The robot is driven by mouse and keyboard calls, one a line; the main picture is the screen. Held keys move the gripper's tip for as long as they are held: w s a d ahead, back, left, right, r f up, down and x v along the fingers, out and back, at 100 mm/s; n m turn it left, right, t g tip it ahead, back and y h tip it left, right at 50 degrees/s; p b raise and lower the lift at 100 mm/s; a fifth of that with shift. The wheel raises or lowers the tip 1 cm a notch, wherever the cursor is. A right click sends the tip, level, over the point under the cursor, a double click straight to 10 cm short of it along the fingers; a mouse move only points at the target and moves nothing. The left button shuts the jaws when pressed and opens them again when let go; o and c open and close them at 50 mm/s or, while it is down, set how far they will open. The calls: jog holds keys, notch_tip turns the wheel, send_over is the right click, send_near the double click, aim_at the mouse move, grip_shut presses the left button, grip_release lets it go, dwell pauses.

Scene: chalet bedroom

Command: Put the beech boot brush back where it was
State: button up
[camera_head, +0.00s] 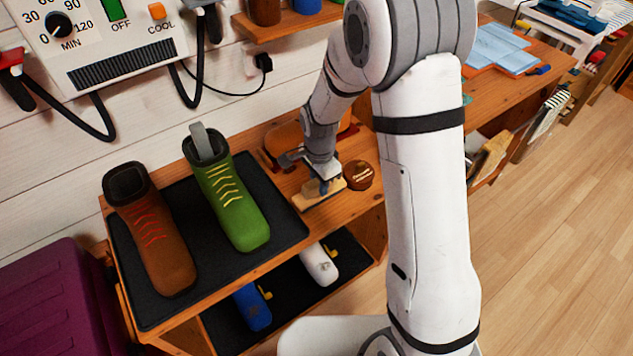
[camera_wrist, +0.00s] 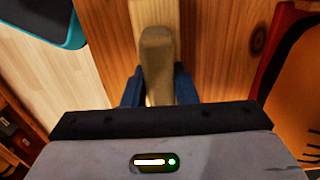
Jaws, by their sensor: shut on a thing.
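My gripper (camera_head: 327,186) is low over the wooden bench top and shut on the beech boot brush. In the wrist view, the gripper's two blue fingers (camera_wrist: 159,88) close on either side of a tan, rounded wooden piece, the brush (camera_wrist: 157,58). A pale wooden strip (camera_wrist: 155,12) shows beneath and beyond it. In the head view, pale wood (camera_head: 312,197) shows under the fingers, close to the bench top; I cannot tell whether it touches. The fingers hide part of the brush, and its bristles are not visible.
A round brown tin (camera_head: 359,175) stands just right of the gripper. A red-edged orange-brown thing (camera_head: 283,139) lies behind it. To the left, a brown boot (camera_head: 152,235) and a green boot (camera_head: 232,200) stand on a black mat (camera_head: 196,277).

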jog(key=shift+r, duration=0.1)
jog(key=o, duration=1)
jog(key=shift+c, duration=0.2)
notch_tip(320, 180, up, 12)
jog(key=p, duration=0.1)
jog(key=s+d+r+n+t, duration=0.1)
jog(key=s+d+r+n, duration=0.3)
jog(key=s+d, duration=0.3)
jog(key=s+d+r+n+t, duration=0.1)
jog(key=s+d+r+n, duration=0.4)
jog(key=s, duration=0.7)
jog(key=shift+d+n, duration=0.85)
jog(key=shift+n, duration=0.25)
